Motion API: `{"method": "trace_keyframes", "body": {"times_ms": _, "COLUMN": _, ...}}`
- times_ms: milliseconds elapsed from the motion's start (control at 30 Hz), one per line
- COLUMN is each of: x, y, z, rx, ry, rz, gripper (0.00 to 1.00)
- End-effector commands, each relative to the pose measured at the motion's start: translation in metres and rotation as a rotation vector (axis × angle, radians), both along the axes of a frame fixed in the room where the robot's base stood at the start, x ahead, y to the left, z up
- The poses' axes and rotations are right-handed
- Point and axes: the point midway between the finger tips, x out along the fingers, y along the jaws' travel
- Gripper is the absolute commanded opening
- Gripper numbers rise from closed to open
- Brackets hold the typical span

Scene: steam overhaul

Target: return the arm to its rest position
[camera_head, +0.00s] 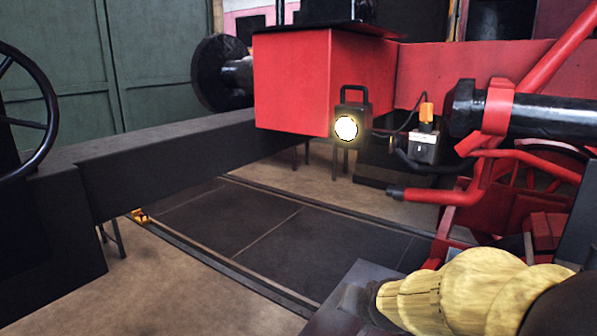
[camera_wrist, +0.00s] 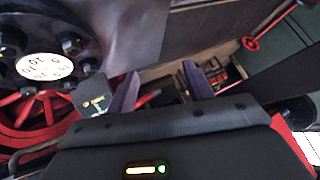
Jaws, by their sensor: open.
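My gripper (camera_wrist: 160,88) shows in the wrist view with its two purple-grey fingers well apart. Nothing sits between the fingers. Behind the gap I see a dark surface and some small red parts. I cannot make out my gripper clearly in the head view. A yellow ribbed, sleeve-like piece fills the lower right there, and I cannot tell what it belongs to.
In the head view, a red box-shaped beam (camera_head: 292,80) carries a lit lamp (camera_head: 346,127). A black beam (camera_head: 180,155) runs left, near a handwheel (camera_head: 40,125). Red machinery (camera_head: 490,185) crowds the right. The floor plates (camera_head: 260,235) look clear.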

Motion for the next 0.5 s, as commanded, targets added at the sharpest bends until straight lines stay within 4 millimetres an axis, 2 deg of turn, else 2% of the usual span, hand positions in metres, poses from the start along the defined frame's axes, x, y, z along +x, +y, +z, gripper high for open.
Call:
{"method": "trace_keyframes", "body": {"times_ms": 33, "x": -0.024, "y": -0.003, "z": -0.019, "rx": -0.045, "ry": 0.097, "rz": 0.060, "gripper": 0.52}}
{"method": "trace_keyframes", "body": {"times_ms": 100, "x": -0.059, "y": -0.008, "z": -0.044, "rx": -0.106, "ry": 0.228, "rz": 0.146, "gripper": 0.52}}
{"method": "trace_keyframes", "body": {"times_ms": 233, "x": -0.111, "y": -0.019, "z": -0.072, "rx": -0.189, "ry": 0.417, "rz": 0.269, "gripper": 0.52}}
{"method": "trace_keyframes", "body": {"times_ms": 333, "x": -0.132, "y": -0.025, "z": -0.082, "rx": -0.221, "ry": 0.491, "rz": 0.316, "gripper": 0.52}}
{"method": "trace_keyframes", "body": {"times_ms": 500, "x": -0.137, "y": -0.026, "z": -0.084, "rx": -0.230, "ry": 0.509, "rz": 0.329, "gripper": 0.52}}
